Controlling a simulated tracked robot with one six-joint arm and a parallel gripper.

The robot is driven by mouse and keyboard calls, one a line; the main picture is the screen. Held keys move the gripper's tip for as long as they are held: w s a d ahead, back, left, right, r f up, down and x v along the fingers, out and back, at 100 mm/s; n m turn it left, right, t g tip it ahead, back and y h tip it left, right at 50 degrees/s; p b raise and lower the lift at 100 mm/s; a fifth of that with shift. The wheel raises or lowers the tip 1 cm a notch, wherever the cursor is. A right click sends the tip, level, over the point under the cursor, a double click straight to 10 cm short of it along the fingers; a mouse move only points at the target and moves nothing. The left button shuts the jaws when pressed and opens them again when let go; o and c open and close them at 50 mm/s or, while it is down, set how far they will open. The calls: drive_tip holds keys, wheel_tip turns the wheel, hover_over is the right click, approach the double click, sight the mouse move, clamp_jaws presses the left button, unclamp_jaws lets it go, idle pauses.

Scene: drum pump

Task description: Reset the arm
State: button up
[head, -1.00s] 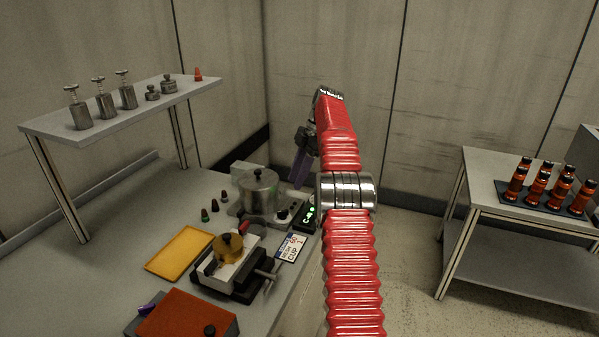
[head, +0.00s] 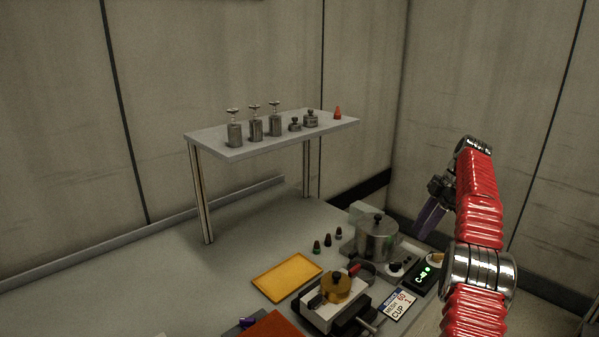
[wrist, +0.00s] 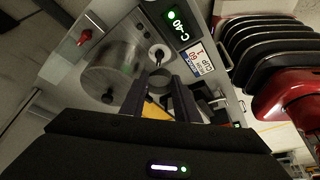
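My red, ribbed arm (head: 477,205) rises at the right of the head view, bent at a shiny metal joint (head: 478,273). My gripper (head: 430,218) hangs from its upper end, pointing down, beside the bench's back right corner. In the wrist view my gripper (wrist: 160,97) shows two dark fingers standing apart with nothing held between them.
The bench carries the lidded pot (head: 377,240), a yellow tray (head: 287,278), a clamp device with a brass cup (head: 337,287) and small dark bottles (head: 328,240). A raised shelf (head: 235,152) holds several metal weights and an orange cone (head: 337,113). The bench's left part is clear.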

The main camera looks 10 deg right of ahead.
wheel_tip(320, 180, down, 7)
drive_tip(key=s+a+m+h, duration=0.1)
drive_tip(key=m+h, duration=0.1)
drive_tip(key=m, duration=1)
drive_tip(key=s+a+r+m+t, duration=0.1)
drive_tip(key=s+a+r, duration=0.2)
drive_tip(key=s+a, duration=0.8)
drive_tip(key=s+a+r+m+t+h, duration=0.1)
drive_tip(key=s+a+r, duration=0.3)
drive_tip(key=s+a, duration=0.7)
drive_tip(key=s+a+r+m+t+h, duration=0.1)
drive_tip(key=s+a+r, duration=0.3)
drive_tip(key=s+a, duration=0.7)
drive_tip(key=shift+a+t, duration=0.8)
drive_tip(key=shift+a, duration=0.8)
